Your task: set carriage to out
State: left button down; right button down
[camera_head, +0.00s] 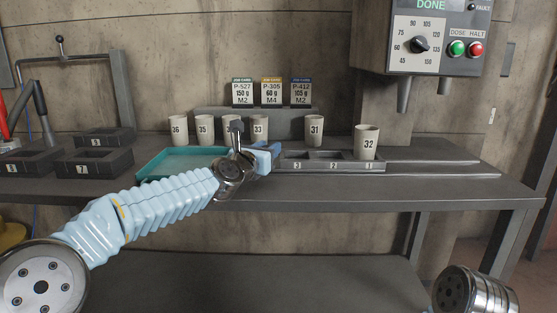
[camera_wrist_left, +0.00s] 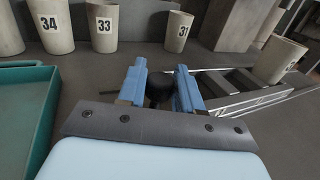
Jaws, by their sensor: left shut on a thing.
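The carriage (camera_head: 315,166) is a dark grey block on the bench with cells marked 3, 2 and 1. Cup 32 (camera_head: 366,140) stands upright at its right end, at cell 1. My left gripper (camera_head: 268,150) is at the carriage's left end. In the left wrist view its two blue fingers (camera_wrist_left: 160,88) are closed around a black knob (camera_wrist_left: 158,94). The carriage (camera_wrist_left: 226,100) runs away to the right there, with cup 32 (camera_wrist_left: 275,58) at its far end. The knob's join to the carriage is hidden. My right gripper is out of view.
A teal tray (camera_head: 150,168) lies left of the carriage, beneath my left arm. Several numbered cups, including cup 31 (camera_head: 315,128), stand behind. A dosing machine (camera_head: 425,40) with nozzles hangs above the right side. The bench right of cup 32 (camera_head: 430,168) is clear of cups.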

pick_arm(q)
jog(key=shift+a, duration=0.65)
jog(key=c, duration=0.9)
grip_release()
jog(key=shift+s, duration=0.1)
jog(key=shift+s+a+f+b, duration=0.1)
jog(key=shift+s+a+b, duration=0.05)
jog(key=shift+s+b, duration=0.2)
jog(key=b+v, duration=0.6)
jog(key=v, duration=0.6)
jog(key=shift+f, duration=0.15)
jog(key=shift+s+a, duration=0.2)
jog(key=shift+s, duration=0.2)
jog(key=shift+o, duration=0.3)
